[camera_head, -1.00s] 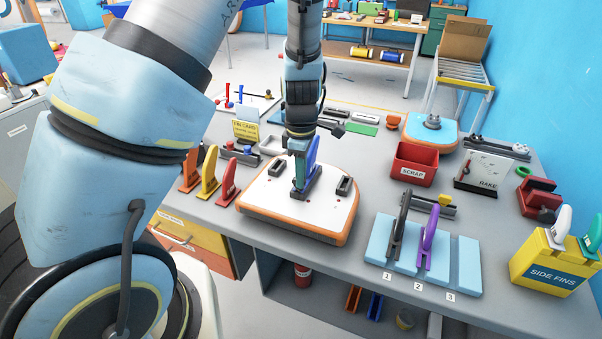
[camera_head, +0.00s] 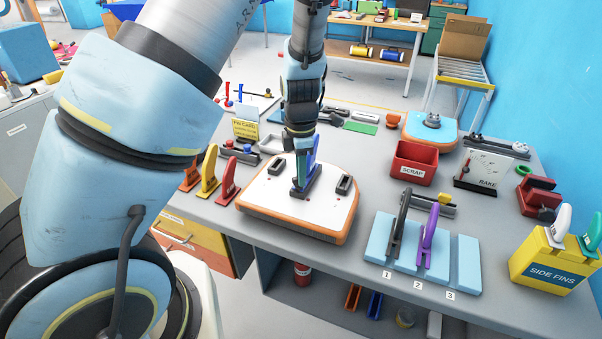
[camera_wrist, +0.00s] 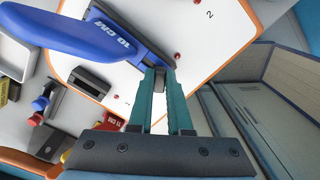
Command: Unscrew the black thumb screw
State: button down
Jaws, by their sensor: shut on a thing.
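The white board (camera_head: 262,196) with an orange rim lies on the bench. A blue fin (camera_head: 311,146) stands upright in its dark centre box (camera_head: 314,184). In the wrist view the fin (camera_wrist: 60,30) reads "10 CM" and the box (camera_wrist: 130,32) runs diagonally. My gripper (camera_head: 299,178) points down at the box, close beside the fin. In the wrist view my gripper's teal fingers (camera_wrist: 160,72) are shut on a small dark piece, the black thumb screw (camera_wrist: 160,78), at the box's end. The fingers hide most of the screw.
Two smaller side boxes (camera_head: 345,185) flank the centre box. Red, yellow and orange fins (camera_head: 208,172) stand left of the board. A blue numbered rack (camera_head: 461,262) with black and purple fins stands right, before the red SCRAP bin (camera_head: 414,163).

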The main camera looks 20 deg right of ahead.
jog(key=shift+n, duration=0.8)
jog(key=n, duration=0.3)
jog(key=shift+f, duration=0.1)
jog(key=shift+n, duration=0.3)
jog(key=shift+w+a+n, duration=0.1)
jog(key=shift+n, duration=1.6)
